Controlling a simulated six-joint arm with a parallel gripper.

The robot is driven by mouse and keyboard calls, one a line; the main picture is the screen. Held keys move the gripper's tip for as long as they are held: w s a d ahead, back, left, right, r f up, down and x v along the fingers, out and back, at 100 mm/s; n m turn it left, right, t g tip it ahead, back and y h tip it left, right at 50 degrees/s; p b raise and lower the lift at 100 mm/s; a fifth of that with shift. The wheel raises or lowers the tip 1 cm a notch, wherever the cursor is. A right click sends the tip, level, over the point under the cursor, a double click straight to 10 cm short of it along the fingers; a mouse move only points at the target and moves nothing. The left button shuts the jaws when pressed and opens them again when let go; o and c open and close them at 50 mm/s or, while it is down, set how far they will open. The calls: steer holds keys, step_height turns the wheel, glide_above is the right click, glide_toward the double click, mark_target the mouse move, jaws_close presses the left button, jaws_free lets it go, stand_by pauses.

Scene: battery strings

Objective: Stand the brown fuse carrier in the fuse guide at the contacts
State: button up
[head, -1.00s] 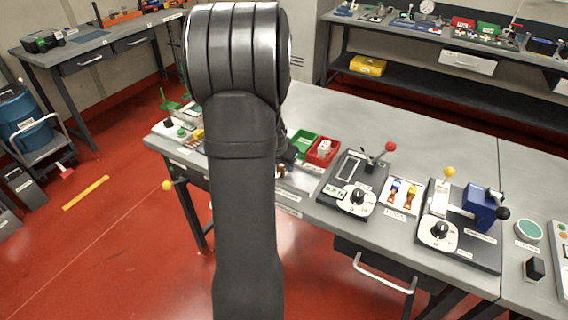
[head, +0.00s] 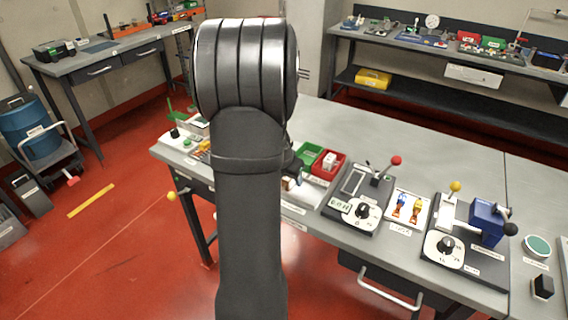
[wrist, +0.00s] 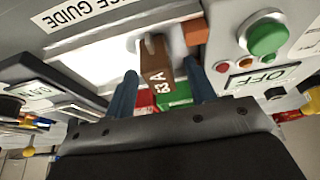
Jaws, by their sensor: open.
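The brown fuse carrier (wrist: 158,66), with white lettering on its face, shows in the wrist view between the two blue fingers of my gripper (wrist: 160,74). The fingers are apart, with a visible gap on each side of the carrier. The carrier's far end is close to a white surface and a pale part. I cannot tell whether it is seated or touches the contacts. A FUSE GUIDE label (wrist: 75,12) lies at the upper left. An orange-brown block (wrist: 194,31) is just right of the carrier. In the head view my arm hides my gripper.
A green push button (wrist: 265,38) and an OFF label (wrist: 262,76) are at the right in the wrist view. In the head view a green bin (head: 309,155) and a red bin (head: 335,168) stand near my arm. A lever panel (head: 352,205) is farther right. The bench's back is clear.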

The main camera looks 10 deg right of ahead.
steer(key=v, duration=1.6)
steer(key=shift+r, duration=0.35)
steer(key=shift+f, duration=0.15)
steer(key=x, duration=1.7)
steer(key=shift+f, duration=0.1)
steer(key=shift+a, duration=0.1)
steer(key=v, duration=1.8)
steer(key=x, duration=1.8)
steer(key=shift+f, duration=0.2)
step_height(320, 180, up, 9)
steer(key=shift+r, duration=0.15)
steer(key=w+d+r, duration=0.1)
steer(key=d, duration=0.6)
steer(key=shift+w, duration=0.15)
steer(key=shift+d, duration=0.1)
